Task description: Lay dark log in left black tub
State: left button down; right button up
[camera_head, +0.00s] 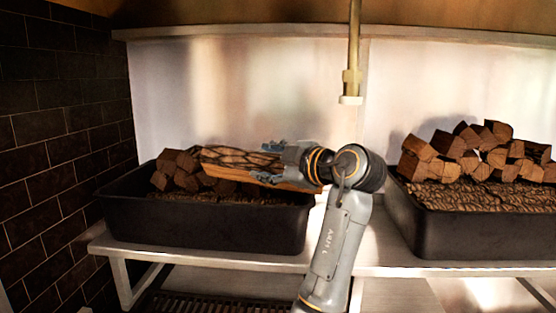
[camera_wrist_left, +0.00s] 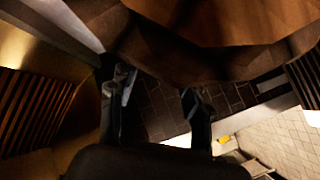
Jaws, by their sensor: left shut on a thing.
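The dark log (camera_head: 238,158) is a long piece with cracked bark and a paler brown underside. My left gripper (camera_head: 285,155) is shut on its right end and holds it nearly level over the left black tub (camera_head: 210,226). Whether the log touches the wood below it, I cannot tell. In the left wrist view a large brown wooden surface fills the top, above the two fingers (camera_wrist_left: 160,95) of my left gripper. My right gripper is not in view.
Several dark wood blocks (camera_head: 176,168) are piled in the left tub, at its left and back. A second black tub (camera_head: 470,232) with more blocks (camera_head: 470,155) stands right on the same metal shelf (camera_head: 375,259). A brass pipe (camera_head: 354,60) hangs between them. A dark tiled wall (camera_head: 60,150) is at left.

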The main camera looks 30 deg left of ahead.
aim_at(251, 159)
pick_arm(q)
jog(key=shift+s+a+r, duration=0.15)
jog(key=shift+a+r, duration=0.05)
jog(key=shift+a, duration=0.4)
jog(key=x, duration=0.2)
jog(key=shift+s+a, duration=0.3)
jog(key=shift+a, duration=0.05)
jog(key=a, duration=0.3)
jog(key=shift+s+a+f+p, duration=0.15)
jog(key=shift+a+f+p, duration=0.1)
jog(key=shift+a+p, duration=0.15)
jog(key=shift+a+f, duration=0.2)
jog(key=shift+a, duration=0.1)
jog(key=a+f+b, duration=0.1)
jog(key=a, duration=0.1)
jog(key=a+f+b, duration=0.1)
jog(key=a+b, duration=0.1)
jog(key=shift+f, duration=0.35)
jog(key=shift+s+a+f+b, duration=0.1)
jog(key=shift+a+f+b, duration=0.15)
jog(key=shift+a, duration=0.2)
jog(key=shift+a+f+b, duration=0.15)
jog(key=shift+a+b, duration=0.2)
jog(key=shift+a, duration=0.1)
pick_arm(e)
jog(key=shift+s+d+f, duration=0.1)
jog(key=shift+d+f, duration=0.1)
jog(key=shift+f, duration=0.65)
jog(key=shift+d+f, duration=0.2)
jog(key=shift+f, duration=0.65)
